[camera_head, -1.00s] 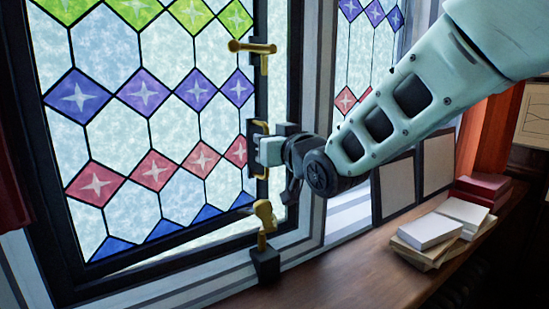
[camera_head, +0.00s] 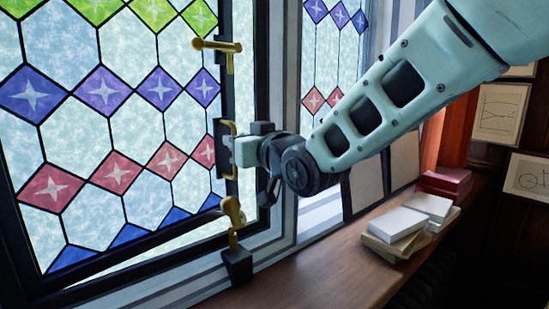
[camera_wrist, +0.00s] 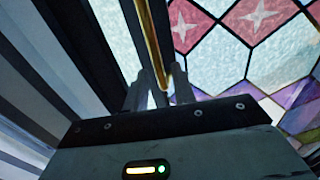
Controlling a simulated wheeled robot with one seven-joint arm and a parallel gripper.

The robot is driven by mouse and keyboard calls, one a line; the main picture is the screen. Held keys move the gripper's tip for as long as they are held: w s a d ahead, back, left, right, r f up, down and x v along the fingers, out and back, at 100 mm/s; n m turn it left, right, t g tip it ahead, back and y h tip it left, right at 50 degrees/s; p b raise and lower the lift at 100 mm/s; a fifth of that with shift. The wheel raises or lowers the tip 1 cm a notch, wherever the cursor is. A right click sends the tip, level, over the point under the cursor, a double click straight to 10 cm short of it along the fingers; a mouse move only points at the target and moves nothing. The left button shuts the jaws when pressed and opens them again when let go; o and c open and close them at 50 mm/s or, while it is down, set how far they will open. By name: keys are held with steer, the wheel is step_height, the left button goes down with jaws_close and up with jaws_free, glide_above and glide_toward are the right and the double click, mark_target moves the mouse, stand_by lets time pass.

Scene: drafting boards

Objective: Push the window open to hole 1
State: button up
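The stained-glass window (camera_head: 110,125), in a dark frame, fills the left of the head view. A vertical brass handle (camera_head: 233,128) is on its right edge. My gripper (camera_head: 236,151) is at this handle, with its fingers partly hidden. In the wrist view, the brass handle bar (camera_wrist: 153,40) runs down between the two fingers (camera_wrist: 161,92), which look closed on it. Below, a brass stay fitting (camera_head: 232,212) stands over a black block (camera_head: 237,265) on the sill. I cannot make out hole 1 or any other hole.
An upper brass latch (camera_head: 218,45) sticks out above my gripper. White books (camera_head: 398,222) and red books (camera_head: 446,183) lie on the wooden sill (camera_head: 330,265) at right. Panels (camera_head: 367,188) lean behind them. The front of the sill is clear.

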steer(key=b+v, duration=0.5)
steer(key=v, duration=0.9)
steer(key=shift+s+d, duration=0.15)
steer(key=shift+s, duration=0.2)
steer(key=shift+f, duration=0.1)
